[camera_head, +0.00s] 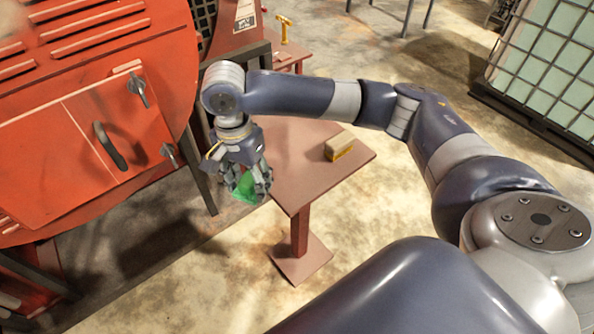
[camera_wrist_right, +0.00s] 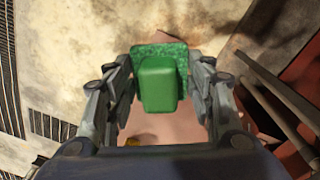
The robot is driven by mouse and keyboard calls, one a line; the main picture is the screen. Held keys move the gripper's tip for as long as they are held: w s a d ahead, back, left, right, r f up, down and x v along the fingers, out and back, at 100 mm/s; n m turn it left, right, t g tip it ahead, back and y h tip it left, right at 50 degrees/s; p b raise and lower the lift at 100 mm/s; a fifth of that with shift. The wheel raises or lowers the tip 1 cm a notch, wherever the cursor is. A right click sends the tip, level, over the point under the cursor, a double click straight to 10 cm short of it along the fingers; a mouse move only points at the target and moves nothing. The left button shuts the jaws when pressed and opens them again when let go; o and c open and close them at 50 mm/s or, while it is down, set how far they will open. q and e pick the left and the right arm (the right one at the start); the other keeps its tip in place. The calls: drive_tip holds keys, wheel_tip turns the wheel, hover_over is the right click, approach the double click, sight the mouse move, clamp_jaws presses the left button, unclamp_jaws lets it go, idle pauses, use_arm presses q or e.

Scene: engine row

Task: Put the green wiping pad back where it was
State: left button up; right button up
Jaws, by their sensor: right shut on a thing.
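My right gripper (camera_head: 249,186) is shut on the green wiping pad (camera_head: 244,191), and its fingers hide much of the pad in the head view. In the right wrist view the pad (camera_wrist_right: 159,84) sits between the two fingers, with a smooth green grip block on a rougher green base. The gripper points down at the left edge of a small reddish-brown table (camera_head: 310,180). I cannot tell the pad's height relative to the tabletop. My left gripper is not in view.
A wooden block with a yellow lower part (camera_head: 340,146) sits on the table toward the right. A red engine housing (camera_head: 90,120) with handles stands close on the left. Another table behind holds a yellow tool (camera_head: 284,30). The tabletop's front part is bare.

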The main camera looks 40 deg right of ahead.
wheel_tip(320, 180, down, 5)
drive_tip(key=m, duration=0.6)
hover_over(297, 179)
wheel_tip(297, 179, down, 4)
drive_tip(key=shift+w+r, duration=0.1)
drive_tip(key=shift+r, duration=0.15)
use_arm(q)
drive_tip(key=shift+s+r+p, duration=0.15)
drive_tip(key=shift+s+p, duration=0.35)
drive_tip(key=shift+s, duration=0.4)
use_arm(e)
drive_tip(key=shift+f+n, duration=0.3)
drive_tip(key=shift+f, duration=1.5)
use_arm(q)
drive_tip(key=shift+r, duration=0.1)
use_arm(e)
drive_tip(key=o, duration=1.1)
drive_tip(key=shift+f, duration=0.1)
drive_tip(key=shift+r, duration=0.2)
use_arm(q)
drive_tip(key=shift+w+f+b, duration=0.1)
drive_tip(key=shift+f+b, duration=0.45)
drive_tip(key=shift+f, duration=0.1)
use_arm(e)
wheel_tip(297, 179, up, 12)
drive_tip(key=shift+w, duration=0.3)
